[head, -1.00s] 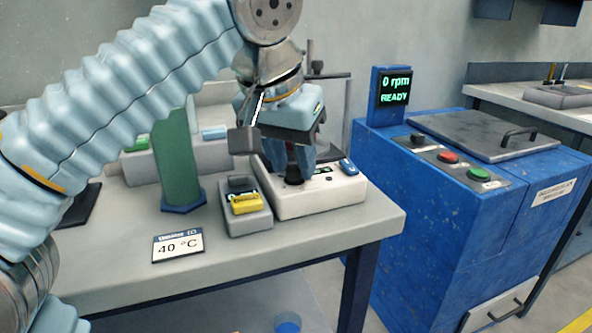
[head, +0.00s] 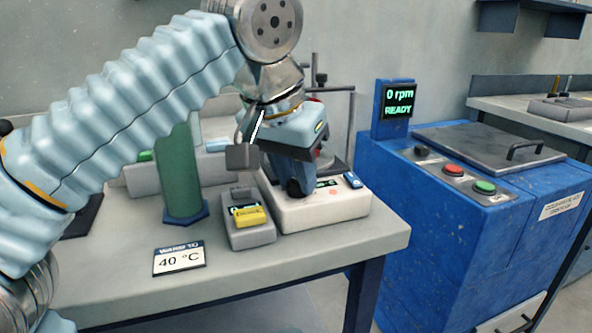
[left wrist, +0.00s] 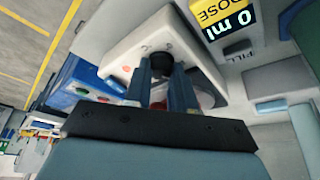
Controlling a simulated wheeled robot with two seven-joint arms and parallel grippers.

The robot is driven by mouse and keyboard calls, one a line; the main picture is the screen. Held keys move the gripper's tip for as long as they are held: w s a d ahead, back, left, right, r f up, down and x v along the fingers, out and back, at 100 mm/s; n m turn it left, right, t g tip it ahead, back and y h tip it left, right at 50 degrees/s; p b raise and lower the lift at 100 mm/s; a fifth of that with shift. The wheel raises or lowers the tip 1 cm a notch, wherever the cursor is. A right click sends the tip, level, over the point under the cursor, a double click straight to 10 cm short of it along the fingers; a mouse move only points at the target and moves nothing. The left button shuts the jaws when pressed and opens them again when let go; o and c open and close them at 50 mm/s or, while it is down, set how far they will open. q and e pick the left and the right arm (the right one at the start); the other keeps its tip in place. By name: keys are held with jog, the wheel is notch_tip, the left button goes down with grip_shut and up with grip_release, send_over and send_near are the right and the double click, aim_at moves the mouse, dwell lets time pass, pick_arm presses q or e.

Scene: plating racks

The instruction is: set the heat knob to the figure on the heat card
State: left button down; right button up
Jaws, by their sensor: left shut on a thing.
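The heat card (head: 179,258) lies at the front of the table and reads "WARM TO 40 °C". The white hot plate (head: 350,203) stands to its right near the table's right end. My left gripper (head: 300,188) reaches down over its front. In the left wrist view, the fingers of my left gripper (left wrist: 167,82) are shut on the black heat knob (left wrist: 162,62), which sits on the front of the white unit (left wrist: 125,50). My right gripper is not in view.
A grey box with a yellow label (head: 250,216) stands just left of the hot plate. A green cylinder (head: 181,175) stands behind the card. A blue centrifuge (head: 430,220) reading "0 rpm READY" is to the right of the table.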

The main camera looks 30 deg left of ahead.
pick_arm(q)
jog(key=m+h+p, duration=0.1)
jog(key=m, duration=0.1)
jog(key=shift+a+r+m, duration=0.1)
jog(key=shift+m, duration=0.3)
jog(key=shift+m+g+h+p, duration=0.5)
jog(key=shift+m+h+p, duration=0.25)
jog(key=shift+m, duration=1.45)
jog(key=c, duration=1.2)
grip_release()
jog(key=shift+a, duration=0.1)
